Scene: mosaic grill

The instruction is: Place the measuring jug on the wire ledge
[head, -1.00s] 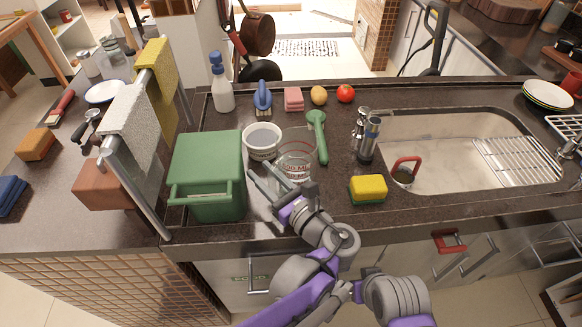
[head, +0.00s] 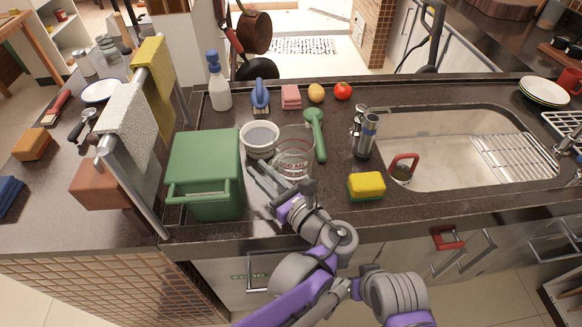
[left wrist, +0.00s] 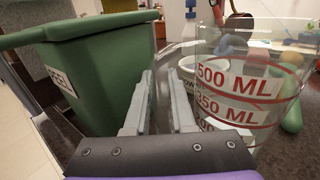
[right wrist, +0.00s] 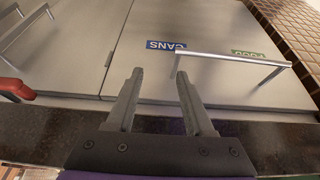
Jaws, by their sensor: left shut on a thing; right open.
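The clear measuring jug (head: 294,150) with red markings stands upright on the dark counter, between the green bin and the green-handled brush. It also shows large at the right of the left wrist view (left wrist: 250,85). My left gripper (head: 262,174) is at the jug's left side, its fingers (left wrist: 162,95) shut on a see-through part of the jug, probably its handle; the exact grip is hard to see. A wire rack (head: 515,158) lies in the right part of the sink. My right gripper (right wrist: 155,85) is open and empty, facing cabinet doors.
The green bin (head: 205,165) stands close left of my left gripper. A sponge (head: 366,187), tap (head: 366,135) and sink (head: 430,130) lie to the right. Another wire rack (head: 565,127) shows at the right edge.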

